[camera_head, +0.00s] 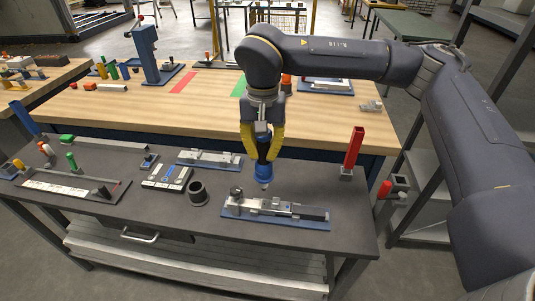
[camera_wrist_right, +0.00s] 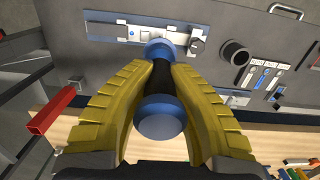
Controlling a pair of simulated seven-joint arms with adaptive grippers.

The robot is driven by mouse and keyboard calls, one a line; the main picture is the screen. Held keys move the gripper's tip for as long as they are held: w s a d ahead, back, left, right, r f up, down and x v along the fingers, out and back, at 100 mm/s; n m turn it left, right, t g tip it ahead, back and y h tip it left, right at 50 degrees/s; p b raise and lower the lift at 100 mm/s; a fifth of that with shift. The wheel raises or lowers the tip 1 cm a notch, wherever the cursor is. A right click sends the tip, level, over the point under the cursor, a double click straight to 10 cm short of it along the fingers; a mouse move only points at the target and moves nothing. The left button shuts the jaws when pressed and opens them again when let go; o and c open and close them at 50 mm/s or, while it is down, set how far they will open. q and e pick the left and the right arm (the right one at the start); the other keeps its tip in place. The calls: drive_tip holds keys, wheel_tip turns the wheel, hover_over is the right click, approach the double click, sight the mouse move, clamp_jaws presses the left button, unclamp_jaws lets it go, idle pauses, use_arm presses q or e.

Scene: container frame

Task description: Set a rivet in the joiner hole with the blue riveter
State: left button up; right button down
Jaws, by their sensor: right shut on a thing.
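My right gripper (camera_head: 263,145) has its yellow fingers shut around the blue riveter (camera_head: 264,172), which it holds upright, nose down. In the right wrist view the fingers (camera_wrist_right: 160,85) close on the riveter's black grip, with the blue riveter end (camera_wrist_right: 160,118) toward the camera. The fixture also shows in the right wrist view (camera_wrist_right: 120,27). The riveter hides the joiner hole, and I cannot tell whether the nose touches. My left gripper is not in view.
A dark round cup (camera_head: 197,194) and a slotted tray (camera_head: 167,177) stand left of the fixture. Another blue-plated fixture (camera_head: 209,158) lies behind. A red upright post (camera_head: 354,150) stands at the right. The grey table (camera_head: 330,184) is clear between fixture and post.

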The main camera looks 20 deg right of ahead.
sight(264, 174)
drive_tip(key=shift+f, duration=4.2)
drive_tip(key=shift+w+r, duration=0.1)
drive_tip(key=shift+r, duration=3.7)
